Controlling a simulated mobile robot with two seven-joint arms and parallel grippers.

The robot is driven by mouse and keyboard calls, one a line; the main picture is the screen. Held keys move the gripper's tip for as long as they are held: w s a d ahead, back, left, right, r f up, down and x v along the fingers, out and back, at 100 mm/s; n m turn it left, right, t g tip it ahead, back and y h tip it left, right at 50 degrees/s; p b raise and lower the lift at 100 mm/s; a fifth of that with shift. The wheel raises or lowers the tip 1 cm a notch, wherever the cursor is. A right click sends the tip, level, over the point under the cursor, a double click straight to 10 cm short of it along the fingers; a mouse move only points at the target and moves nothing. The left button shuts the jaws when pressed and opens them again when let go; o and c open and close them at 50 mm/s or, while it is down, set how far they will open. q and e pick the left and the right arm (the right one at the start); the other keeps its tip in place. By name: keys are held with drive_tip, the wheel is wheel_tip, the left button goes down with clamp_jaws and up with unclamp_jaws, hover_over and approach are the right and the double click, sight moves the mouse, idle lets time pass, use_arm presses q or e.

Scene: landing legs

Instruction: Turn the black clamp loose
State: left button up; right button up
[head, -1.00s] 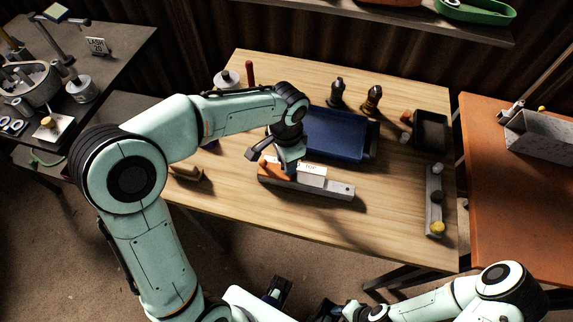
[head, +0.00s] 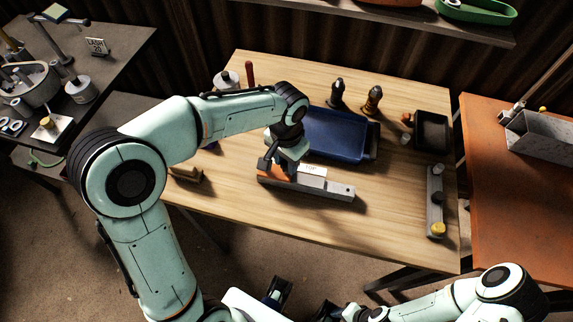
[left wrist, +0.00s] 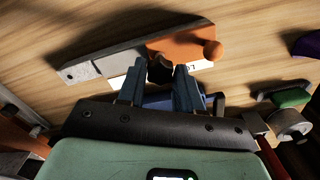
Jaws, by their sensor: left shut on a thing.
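The black clamp (left wrist: 160,71) is a dark knob at the orange end block (left wrist: 185,45) of a grey bar (left wrist: 110,57), seen in the left wrist view. My left gripper (left wrist: 164,72) has a finger on each side of the knob and is shut on it. In the head view my left gripper (head: 285,169) is over the left part of the bar (head: 325,187), and it hides the knob there. A white label (head: 313,170) stands behind the bar. My right arm (head: 440,302) is at the bottom right; its gripper is not clear.
A blue tray (head: 335,135) lies just behind the bar. A black tray (head: 431,130), two dark upright bottle-like things (head: 372,99) and a grey strip with a yellow knob (head: 437,229) are on the wooden table (head: 300,225). The table's front is clear.

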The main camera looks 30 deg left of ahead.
use_arm(q)
drive_tip(key=n, duration=0.3)
drive_tip(key=shift+n, duration=0.4)
drive_tip(key=n, duration=0.3)
drive_tip(key=shift+b, duration=0.35)
drive_tip(key=shift+n, duration=0.5)
drive_tip(key=n, duration=0.2)
drive_tip(key=shift+n, duration=1)
